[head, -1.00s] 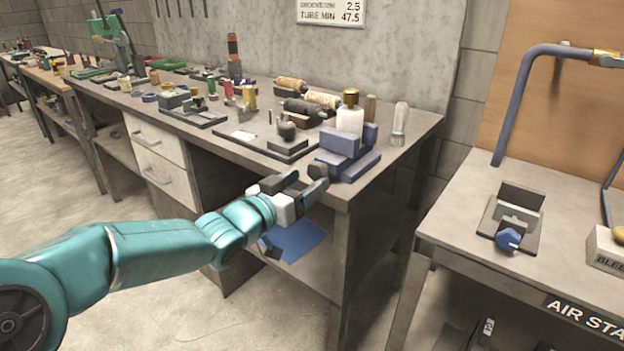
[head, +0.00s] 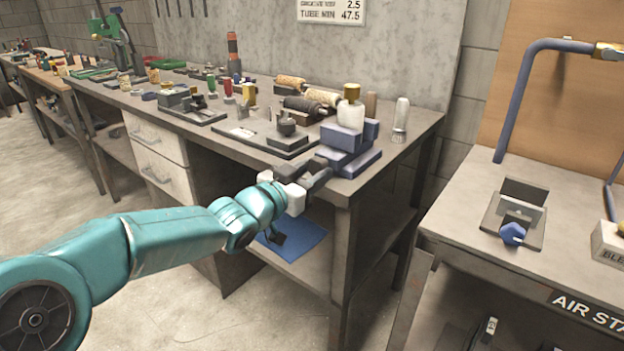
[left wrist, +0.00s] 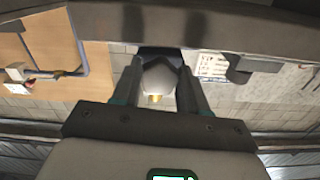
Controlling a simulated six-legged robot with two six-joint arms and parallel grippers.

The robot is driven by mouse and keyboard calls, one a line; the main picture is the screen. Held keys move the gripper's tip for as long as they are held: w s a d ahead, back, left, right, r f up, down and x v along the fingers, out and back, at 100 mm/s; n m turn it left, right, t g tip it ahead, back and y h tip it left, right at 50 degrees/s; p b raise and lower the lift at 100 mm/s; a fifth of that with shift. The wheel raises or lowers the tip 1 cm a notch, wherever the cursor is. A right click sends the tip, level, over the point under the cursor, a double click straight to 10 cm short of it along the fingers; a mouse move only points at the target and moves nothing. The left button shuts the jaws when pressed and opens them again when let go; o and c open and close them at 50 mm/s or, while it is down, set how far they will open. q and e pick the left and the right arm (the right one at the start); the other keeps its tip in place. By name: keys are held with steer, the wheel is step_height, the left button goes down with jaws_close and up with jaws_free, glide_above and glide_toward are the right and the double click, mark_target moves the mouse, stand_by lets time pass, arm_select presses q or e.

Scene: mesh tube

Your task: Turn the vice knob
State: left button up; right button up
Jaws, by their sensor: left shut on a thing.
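The blue vice (head: 352,152) sits at the front right corner of the long workbench. Its dark round knob faces the front and is hidden behind my fingers in the head view. My left gripper (head: 314,178) is at the front of the vice, its fingers shut around the knob at the bench edge. In the left wrist view the fingers (left wrist: 160,85) stand on either side of a dark shape, with the white bottle behind it. A white bottle with a gold cap (head: 350,113) stands upright at the vice. My right gripper is not in view.
Tools and fixtures (head: 285,130) crowd the workbench top to the left of the vice. A brush (head: 401,118) stands behind right. A second table (head: 510,255) on the right carries a fixture with a blue knob (head: 512,234). A gap separates the tables.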

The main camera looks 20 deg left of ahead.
arm_select(q)
steer(key=shift+f+m+b, duration=0.25)
steer(key=shift+m+b, duration=0.15)
steer(key=shift+m, duration=0.4)
steer(key=shift+r+m, duration=0.1)
steer(key=shift+m, duration=0.5)
steer(key=shift+r+m, duration=0.15)
steer(key=shift+m, duration=0.15)
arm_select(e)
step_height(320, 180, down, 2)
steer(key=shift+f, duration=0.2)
arm_select(q)
steer(key=shift+a, duration=0.1)
steer(key=o, duration=1.1)
steer(key=shift+c, duration=0.2)
